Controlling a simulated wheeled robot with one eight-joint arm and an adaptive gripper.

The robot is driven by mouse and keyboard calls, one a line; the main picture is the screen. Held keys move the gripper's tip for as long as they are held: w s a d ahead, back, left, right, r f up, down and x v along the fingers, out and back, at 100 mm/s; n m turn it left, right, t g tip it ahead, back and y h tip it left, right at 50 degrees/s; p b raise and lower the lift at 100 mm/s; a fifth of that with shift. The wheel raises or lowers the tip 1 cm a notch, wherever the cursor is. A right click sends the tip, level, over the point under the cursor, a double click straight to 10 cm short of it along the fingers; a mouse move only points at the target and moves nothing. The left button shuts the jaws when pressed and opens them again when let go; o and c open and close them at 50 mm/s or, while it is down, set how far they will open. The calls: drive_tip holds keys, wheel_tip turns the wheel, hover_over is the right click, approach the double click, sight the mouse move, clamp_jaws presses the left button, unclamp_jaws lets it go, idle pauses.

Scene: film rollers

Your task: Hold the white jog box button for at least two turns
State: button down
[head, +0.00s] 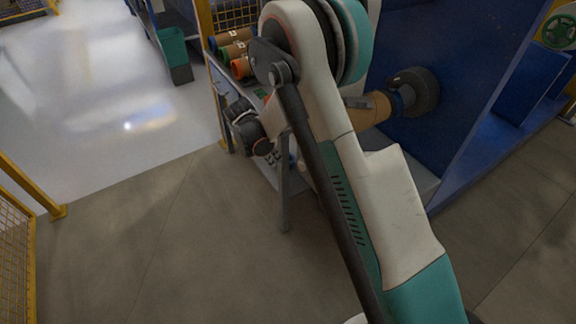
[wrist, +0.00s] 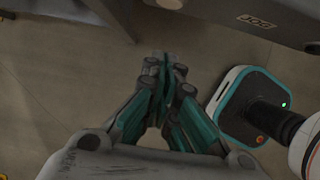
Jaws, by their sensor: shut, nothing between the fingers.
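The jog box (wrist: 225,10) is a grey box across the top right of the wrist view, with a label reading JOG upside down. A white round part (wrist: 170,3), which looks like the white button, shows at the top edge, partly cut off. A dark round part (wrist: 313,47) sits at the box's right end. My gripper (wrist: 164,68) is shut and empty, its fingertips together below the white part in the picture and apart from it. In the head view my arm hides the fingertips, and I cannot make out the jog box.
Several rolls (head: 235,52) with coloured ends lie on a rack beyond my arm. A brown roller (head: 370,110) sticks out of a blue machine (head: 465,85) at the right. A yellow mesh fence (head: 15,250) stands at the left. The floor (head: 130,250) in front is clear.

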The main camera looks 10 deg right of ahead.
sight(301, 166)
drive_tip(key=w+d+f+b, duration=0.2)
drive_tip(key=d+f+b, duration=0.3)
drive_tip(key=d+f, duration=0.2)
drive_tip(key=shift+a+x, duration=0.25)
drive_tip(key=shift+x, duration=0.8)
drive_tip(key=shift+f, duration=0.1)
